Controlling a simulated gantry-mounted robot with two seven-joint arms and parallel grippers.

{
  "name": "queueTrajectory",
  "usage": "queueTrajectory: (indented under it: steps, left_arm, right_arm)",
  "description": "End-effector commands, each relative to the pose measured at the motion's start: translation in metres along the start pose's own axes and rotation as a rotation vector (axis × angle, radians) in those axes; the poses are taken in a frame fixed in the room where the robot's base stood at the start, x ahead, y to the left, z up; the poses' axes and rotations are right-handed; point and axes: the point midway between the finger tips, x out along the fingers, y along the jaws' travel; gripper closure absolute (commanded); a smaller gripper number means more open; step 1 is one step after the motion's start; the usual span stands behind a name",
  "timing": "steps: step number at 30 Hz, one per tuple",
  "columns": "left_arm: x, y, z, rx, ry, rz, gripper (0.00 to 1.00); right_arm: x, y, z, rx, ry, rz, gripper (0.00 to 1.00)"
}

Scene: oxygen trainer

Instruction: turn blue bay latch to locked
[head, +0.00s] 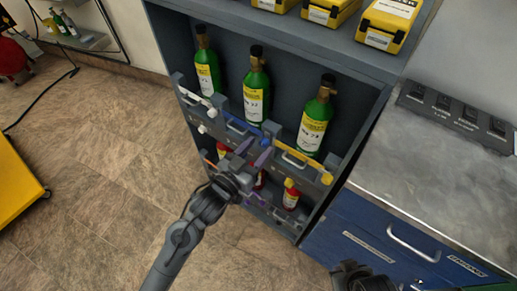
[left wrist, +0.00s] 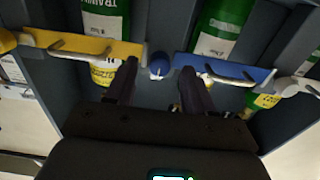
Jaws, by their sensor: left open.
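The blue bay is the middle one in the grey cabinet; a blue bar (head: 238,126) with a handle crosses in front of its green bottle (head: 256,92). The blue latch knob (head: 271,127) sits at the bar's right end. In the left wrist view the blue knob (left wrist: 158,68) lies between the blue bar (left wrist: 225,69) and the yellow bar (left wrist: 85,45). My left gripper (head: 254,151) is open, its fingers pointing at the rack just below the knob. In the left wrist view its fingertips (left wrist: 158,74) stand either side of the knob, with no visible contact. A dark part, possibly my right gripper (head: 362,277), shows at the bottom edge.
Green bottles stand in the bays on either side, behind a white bar (head: 196,97) and a yellow bar (head: 300,164). Small red bottles (head: 290,195) stand on the shelf below. A metal counter (head: 440,170) over blue drawers is at the right. Open floor lies left.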

Motion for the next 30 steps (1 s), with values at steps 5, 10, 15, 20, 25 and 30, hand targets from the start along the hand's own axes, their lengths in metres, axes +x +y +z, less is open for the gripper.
queueTrajectory:
  steps: [5,10,15,20,25,30]
  left_arm:
    - [0.0090,0.0002,-0.0001,0.000,0.000,0.000,0.47]
    - [0.0100,0.0002,-0.0004,0.000,0.000,0.000,0.47]
    - [0.0098,0.0001,-0.0004,0.000,0.000,0.000,0.55]
    - [0.0097,0.0001,-0.0004,0.000,0.000,0.000,0.79]
    - [0.0096,0.0001,-0.0004,0.000,0.000,0.000,1.00]
    - [0.0096,0.0001,-0.0016,-0.010,0.000,0.000,1.00]
  right_arm:
    - [0.0028,-0.0002,0.0010,0.000,0.000,0.000,1.00]
    - [0.0026,-0.0010,0.0008,0.004,0.000,-0.003,1.00]
    - [0.0025,-0.0022,0.0005,0.009,0.001,-0.007,1.00]
    - [0.0025,-0.0027,0.0004,0.011,0.001,-0.008,1.00]
    - [0.0025,-0.0026,0.0005,0.010,0.001,-0.008,1.00]
    - [-0.0007,-0.0024,-0.0004,0.010,0.000,-0.008,1.00]
